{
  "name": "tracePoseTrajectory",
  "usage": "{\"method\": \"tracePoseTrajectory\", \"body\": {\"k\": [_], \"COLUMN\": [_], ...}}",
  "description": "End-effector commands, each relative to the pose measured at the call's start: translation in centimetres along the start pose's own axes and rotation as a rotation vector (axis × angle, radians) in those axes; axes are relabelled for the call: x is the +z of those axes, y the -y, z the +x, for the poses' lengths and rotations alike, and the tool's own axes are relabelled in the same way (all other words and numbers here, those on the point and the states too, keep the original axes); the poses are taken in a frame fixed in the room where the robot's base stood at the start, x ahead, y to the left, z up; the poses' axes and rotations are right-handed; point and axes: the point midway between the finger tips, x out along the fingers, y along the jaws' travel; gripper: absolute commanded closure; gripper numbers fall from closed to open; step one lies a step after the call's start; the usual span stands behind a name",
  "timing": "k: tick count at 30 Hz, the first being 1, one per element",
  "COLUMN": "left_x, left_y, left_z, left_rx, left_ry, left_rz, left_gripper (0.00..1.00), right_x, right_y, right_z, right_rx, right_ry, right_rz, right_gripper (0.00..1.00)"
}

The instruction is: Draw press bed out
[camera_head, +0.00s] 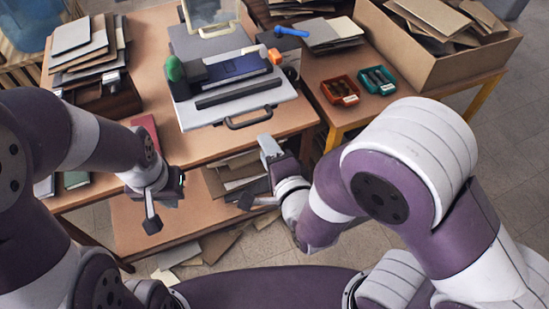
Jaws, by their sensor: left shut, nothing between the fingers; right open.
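The press (207,45) stands on the wooden table. Its pale grey bed (196,117) lies flat at the front, with a dark bar handle (249,118) on the edge facing me. A dark blue item (238,66) and a long dark bar (238,93) lie on top of the bed. My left gripper (154,218) is shut and empty, in front of the table and left of the handle. My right gripper (259,175) is open and empty, nearer to me than the handle and below it in the picture, apart from it.
A red book (146,133) lies left of the press. A green knob (174,68) and a blue tool (291,32) are near it. Red (340,90) and teal (377,80) trays and a cardboard box (440,60) stand right. Papers (237,172) lie on the shelf below.

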Motion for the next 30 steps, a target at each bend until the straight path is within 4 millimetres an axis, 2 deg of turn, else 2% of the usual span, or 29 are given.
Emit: {"method": "tracePoseTrajectory", "body": {"k": [3, 9, 25, 28, 30], "left_x": [0.0, -0.1, -0.1, -0.2, -0.5], "left_y": [0.0, 0.0, 0.0, 0.0, 0.0], "left_z": [-0.4, -0.6, -0.7, -2.1, -3.9], "left_rx": [0.000, 0.000, 0.000, 0.000, 0.000], "left_ry": [0.000, 0.000, 0.000, 0.000, 0.000], "left_rz": [0.000, 0.000, 0.000, 0.000, 0.000], "left_gripper": [1.00, 1.00, 1.00, 1.00, 1.00], "right_x": [0.1, 0.1, 0.0, -0.7, -1.9], "right_y": [0.1, 0.0, 0.1, 0.8, 1.5], "right_z": [-2.6, -4.5, -4.5, -3.9, -3.2], "right_rx": [0.002, 0.001, 0.007, 0.105, 0.261], "right_ry": [0.005, 0.002, -0.001, -0.017, -0.010], "right_rz": [-0.001, 0.000, -0.006, -0.095, -0.245], "right_gripper": [0.60, 0.60, 0.60, 0.60, 0.60]}}
